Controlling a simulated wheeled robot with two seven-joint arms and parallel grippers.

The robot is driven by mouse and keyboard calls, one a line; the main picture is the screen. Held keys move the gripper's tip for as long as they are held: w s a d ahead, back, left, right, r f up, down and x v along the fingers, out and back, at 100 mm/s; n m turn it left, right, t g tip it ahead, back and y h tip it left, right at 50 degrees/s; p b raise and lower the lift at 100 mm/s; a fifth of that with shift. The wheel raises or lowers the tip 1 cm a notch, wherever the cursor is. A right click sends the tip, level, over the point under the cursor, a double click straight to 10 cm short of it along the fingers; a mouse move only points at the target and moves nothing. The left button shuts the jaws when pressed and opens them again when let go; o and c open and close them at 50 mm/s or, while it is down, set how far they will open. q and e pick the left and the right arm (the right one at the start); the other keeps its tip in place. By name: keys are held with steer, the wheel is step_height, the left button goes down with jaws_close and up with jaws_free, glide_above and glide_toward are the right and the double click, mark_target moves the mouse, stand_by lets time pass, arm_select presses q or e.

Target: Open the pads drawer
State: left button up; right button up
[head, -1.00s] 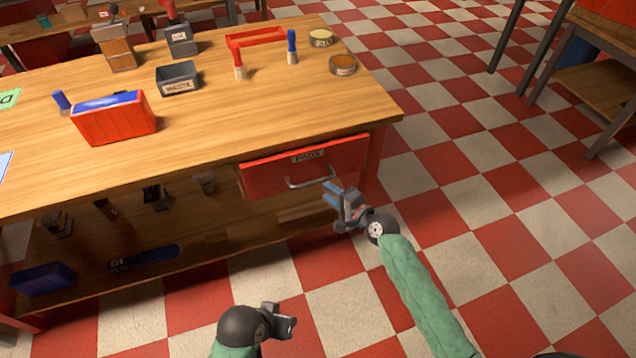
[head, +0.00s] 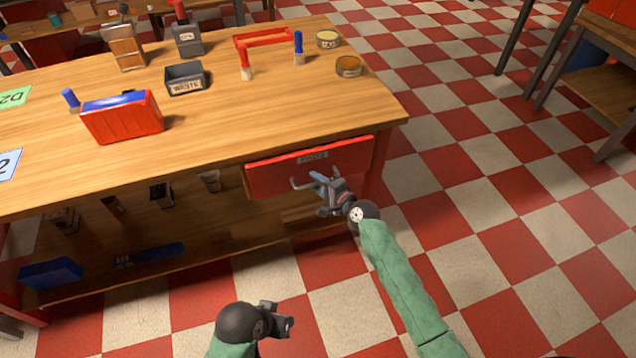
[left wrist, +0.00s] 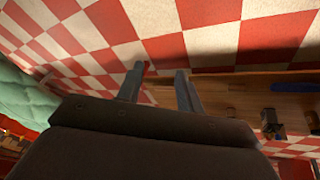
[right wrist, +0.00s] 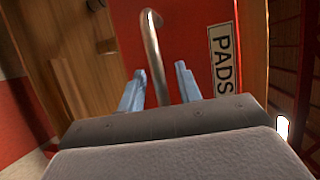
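The pads drawer (head: 270,178) is a red front under the right end of the wooden workbench, with a "PADS" label (right wrist: 222,60). It looks shut or nearly so. Its curved metal handle (head: 298,187) sticks out below the label; it also shows in the right wrist view (right wrist: 153,45). My right gripper (head: 320,179) is at the handle's right part, partly hiding it. In the right wrist view its two blue fingers are apart, with the handle's bar just ahead of and between them. My left gripper (left wrist: 158,85) is open and empty, low in front of the bench.
The lower shelf carries a blue box (head: 50,273) and several small items. Checkered floor to the right is clear.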

jaws_close()
steer(key=shift+s, duration=0.1)
